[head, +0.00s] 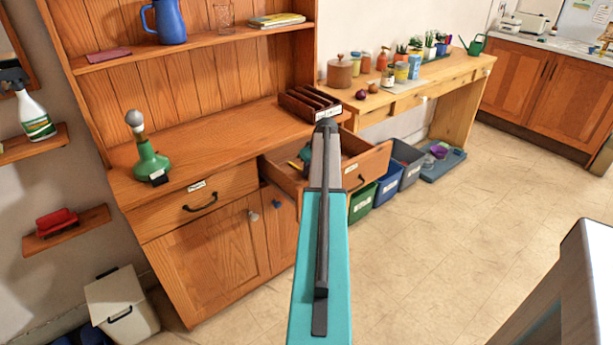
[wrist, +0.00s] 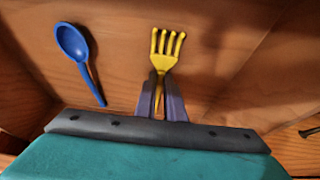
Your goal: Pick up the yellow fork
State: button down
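The yellow fork (wrist: 167,48) lies in the wooden drawer, tines pointing away from my gripper in the wrist view. My gripper (wrist: 161,78) has its two grey-purple fingers close together, one on each side of the fork's handle just below the tines, and looks shut on it. The fork appears to be at the drawer floor; whether it is lifted at all cannot be told. In the head view my arm hides the gripper and part of the open drawer (head: 372,172).
A blue spoon (wrist: 82,58) lies left of the fork. Drawer walls surround the gripper closely. On the cabinet top above stand a dark wooden organizer (head: 309,104) and a green flask (head: 149,160). Green and blue bins (head: 388,184) stand on the floor right of the drawer.

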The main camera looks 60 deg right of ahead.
jog(key=shift+r, duration=0.15)
notch_tip(320, 180, up, 10)
jog(key=shift+b, duration=0.35)
dwell(0.6)
jog(key=shift+a, duration=0.15)
dwell(0.4)
